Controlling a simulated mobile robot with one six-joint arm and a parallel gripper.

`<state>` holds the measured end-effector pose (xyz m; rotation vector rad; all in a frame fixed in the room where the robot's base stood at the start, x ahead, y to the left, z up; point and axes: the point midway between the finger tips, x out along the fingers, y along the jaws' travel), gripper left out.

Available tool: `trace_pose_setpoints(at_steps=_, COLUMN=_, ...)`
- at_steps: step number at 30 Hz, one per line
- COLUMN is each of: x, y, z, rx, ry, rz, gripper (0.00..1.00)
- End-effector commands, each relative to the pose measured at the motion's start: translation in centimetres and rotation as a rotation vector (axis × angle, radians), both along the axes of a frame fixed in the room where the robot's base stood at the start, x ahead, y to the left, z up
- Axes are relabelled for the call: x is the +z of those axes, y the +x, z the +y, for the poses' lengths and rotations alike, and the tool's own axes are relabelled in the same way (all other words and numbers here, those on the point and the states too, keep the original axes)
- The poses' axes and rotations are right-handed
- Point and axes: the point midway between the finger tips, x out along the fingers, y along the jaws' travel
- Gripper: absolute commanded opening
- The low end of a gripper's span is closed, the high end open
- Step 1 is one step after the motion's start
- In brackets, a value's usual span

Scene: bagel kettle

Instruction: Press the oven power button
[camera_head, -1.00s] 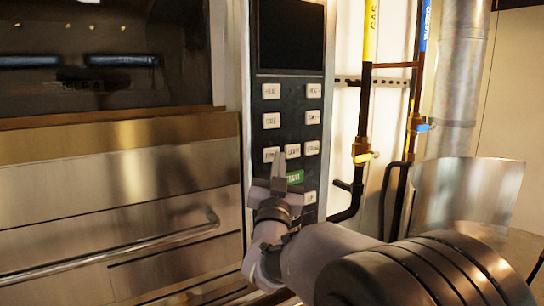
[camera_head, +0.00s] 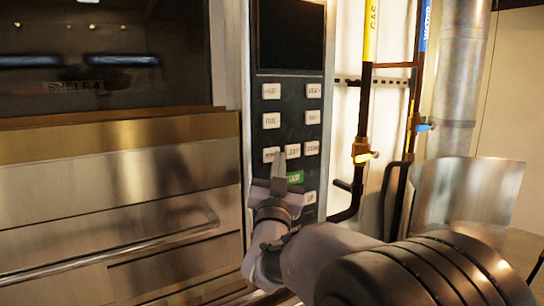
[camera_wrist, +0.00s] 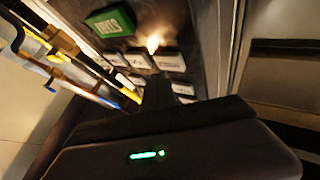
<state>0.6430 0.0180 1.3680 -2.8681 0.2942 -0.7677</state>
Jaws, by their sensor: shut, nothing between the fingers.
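The oven's dark control panel (camera_head: 288,98) carries rows of white buttons and one green button (camera_head: 295,177). The power button (camera_head: 271,154) appears to be the white one at the left of the row above the green button; its lettering is blurred. My gripper (camera_head: 280,157) is shut and empty, its tip overlapping that button's right edge in the head view. In the wrist view, my gripper (camera_wrist: 158,82) points at the panel just by a white button (camera_wrist: 168,61), likely the same one. I cannot tell whether the tip touches it.
The light button (camera_head: 292,152) sits close to the right of the tip. The oven's door handle (camera_head: 120,249) runs along the lower left. A yellow gas pipe (camera_head: 371,30) and a blue-topped water pipe (camera_head: 423,30) stand right of the panel.

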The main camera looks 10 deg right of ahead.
Motion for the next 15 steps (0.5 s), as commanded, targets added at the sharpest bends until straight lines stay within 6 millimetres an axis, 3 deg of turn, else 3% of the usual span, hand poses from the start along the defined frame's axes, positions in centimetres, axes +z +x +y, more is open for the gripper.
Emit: trace_pose_setpoints(at_steps=15, x=-0.26, y=0.66, z=0.28, rx=0.0, ry=0.0, rz=-0.001, gripper=0.0)
